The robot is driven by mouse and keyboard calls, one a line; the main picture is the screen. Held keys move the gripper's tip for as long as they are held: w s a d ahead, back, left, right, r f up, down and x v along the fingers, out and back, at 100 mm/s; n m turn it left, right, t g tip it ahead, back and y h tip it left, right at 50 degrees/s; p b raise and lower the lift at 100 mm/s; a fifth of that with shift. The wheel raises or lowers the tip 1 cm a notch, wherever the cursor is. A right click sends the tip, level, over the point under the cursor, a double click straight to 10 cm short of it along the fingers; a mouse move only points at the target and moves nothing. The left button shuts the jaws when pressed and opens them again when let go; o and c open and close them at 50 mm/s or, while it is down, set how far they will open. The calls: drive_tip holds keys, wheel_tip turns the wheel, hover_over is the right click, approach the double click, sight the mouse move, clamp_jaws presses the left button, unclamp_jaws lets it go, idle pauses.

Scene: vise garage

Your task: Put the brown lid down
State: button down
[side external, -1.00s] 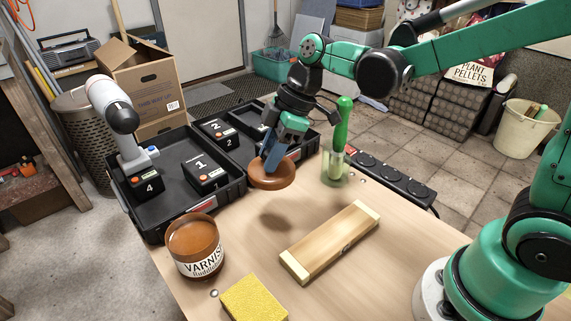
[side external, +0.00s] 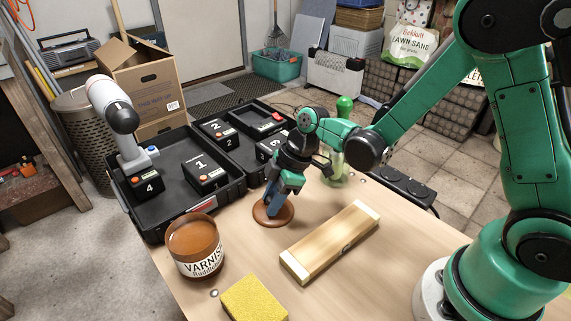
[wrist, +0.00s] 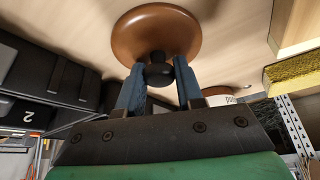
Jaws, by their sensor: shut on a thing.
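The brown lid (side external: 273,214) is a round disc with a dark knob, low at the table beside the black tray. In the side view it looks to be at or very near the table top; I cannot tell whether it touches. My gripper (side external: 276,203) is above it, pointing down, shut on its knob. In the wrist view the lid (wrist: 156,32) shows its brown top, and the blue fingers of my gripper (wrist: 159,76) sit either side of the black knob. The varnish jar (side external: 195,247) stands open-topped at the left, apart from the lid.
A wooden block (side external: 330,242) lies right of the lid, and a yellow sponge (side external: 254,299) lies at the front. A black tray (side external: 213,203) with numbered battery packs is behind left. A green-handled brush in a glass (side external: 343,150) stands behind right. Bare table lies between the jar and block.

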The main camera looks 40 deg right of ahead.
drive_tip(key=shift+f, duration=0.15)
drive_tip(key=c, duration=0.6)
unclamp_jaws()
drive_tip(key=shift+o, duration=0.2)
drive_tip(key=s+d+r+m+t+h, duration=0.2)
drive_tip(key=s+d+r+m, duration=0.1)
drive_tip(key=r+m, duration=0.3)
drive_tip(key=s+d+r+m+t+h, duration=0.2)
drive_tip(key=s+d+r+m+t, duration=0.1)
drive_tip(key=r+m, duration=0.3)
drive_tip(key=shift+s+d+r+m, duration=0.4)
drive_tip(key=shift+s+d+r, duration=0.1)
drive_tip(key=shift+s, duration=0.4)
